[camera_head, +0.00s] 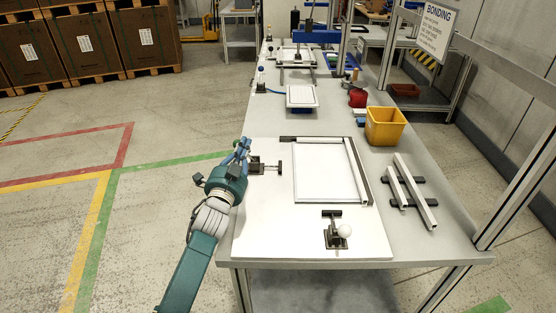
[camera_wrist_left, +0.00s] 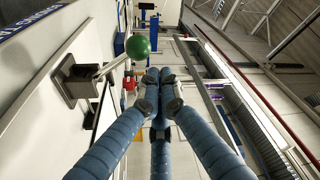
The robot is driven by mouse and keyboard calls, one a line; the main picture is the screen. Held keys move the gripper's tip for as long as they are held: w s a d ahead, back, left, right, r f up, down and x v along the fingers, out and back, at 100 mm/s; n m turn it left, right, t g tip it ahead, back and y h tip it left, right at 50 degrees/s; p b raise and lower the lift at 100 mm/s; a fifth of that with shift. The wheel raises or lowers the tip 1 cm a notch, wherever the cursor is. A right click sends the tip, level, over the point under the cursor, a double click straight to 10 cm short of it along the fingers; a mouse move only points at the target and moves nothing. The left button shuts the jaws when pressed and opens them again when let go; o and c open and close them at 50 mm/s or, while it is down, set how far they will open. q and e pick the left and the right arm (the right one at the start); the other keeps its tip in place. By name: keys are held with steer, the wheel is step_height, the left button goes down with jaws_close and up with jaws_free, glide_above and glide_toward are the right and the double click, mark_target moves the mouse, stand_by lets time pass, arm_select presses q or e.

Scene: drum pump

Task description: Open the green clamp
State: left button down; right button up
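The green clamp has a dark metal body (camera_head: 262,167) at the left edge of the white board in the head view. Its green ball handle is hidden behind my gripper there. In the left wrist view its ball (camera_wrist_left: 137,47) sits on a metal rod that runs left to the dark base (camera_wrist_left: 75,81). My left gripper (camera_head: 243,147) is at the board's left edge, beside the clamp. In the left wrist view its blue fingers (camera_wrist_left: 159,78) converge with tips together, holding nothing visible. The ball shows up and left of the tips, apart from them in the picture. My right gripper is out of view.
A second clamp with a white ball (camera_head: 344,231) stands at the board's front. A framed panel (camera_head: 323,172) lies on the white board (camera_head: 270,225). A yellow bin (camera_head: 385,126) and metal bars (camera_head: 415,192) are to the right. The floor left of the table is clear.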

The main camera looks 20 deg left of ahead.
arm_select(q)
steer(key=shift+s+a+f+n+b, duration=0.1)
steer(key=shift+a+n+b, duration=0.05)
steer(key=shift+a+n, duration=0.15)
steer(key=shift+s+a+f+n+b, duration=0.1)
steer(key=shift+a+n+b, duration=0.05)
steer(key=shift+n, duration=0.25)
